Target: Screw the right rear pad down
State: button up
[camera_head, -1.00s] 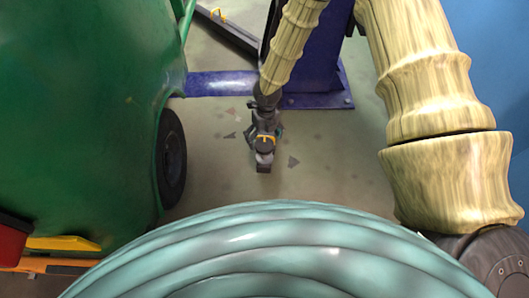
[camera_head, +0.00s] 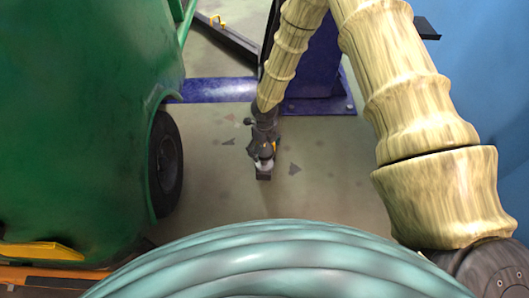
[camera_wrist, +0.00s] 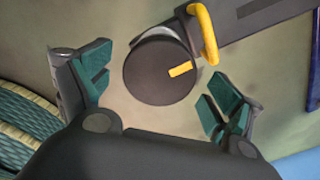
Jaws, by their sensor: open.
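The pad shows in the wrist view as a dark round disc (camera_wrist: 150,82) with a yellow mark on its face. It sits at the end of a dark lift arm (camera_wrist: 262,14), with a curved yellow handle (camera_wrist: 207,35) beside it. My gripper (camera_wrist: 160,78) is open, with one teal-lined finger on each side of the disc. Clear gaps show between the fingers and the disc, and I cannot tell the height difference. In the head view my gripper (camera_head: 263,163) points down near the floor, and the pad cannot be made out clearly there.
A green vehicle (camera_head: 75,110) with a black wheel (camera_head: 166,163) stands on the left. A blue post (camera_head: 316,62) with a bolted foot rises behind my gripper. Another dark beam (camera_head: 235,40) with a yellow handle lies farther back. A blue surface borders the right. Open floor surrounds my gripper.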

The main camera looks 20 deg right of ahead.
jog(key=shift+f, duration=0.75)
jog(key=c, duration=1)
jog(key=shift+r+m+p, duration=0.1)
jog(key=shift+m+p, duration=0.2)
jog(key=shift+p, duration=0.05)
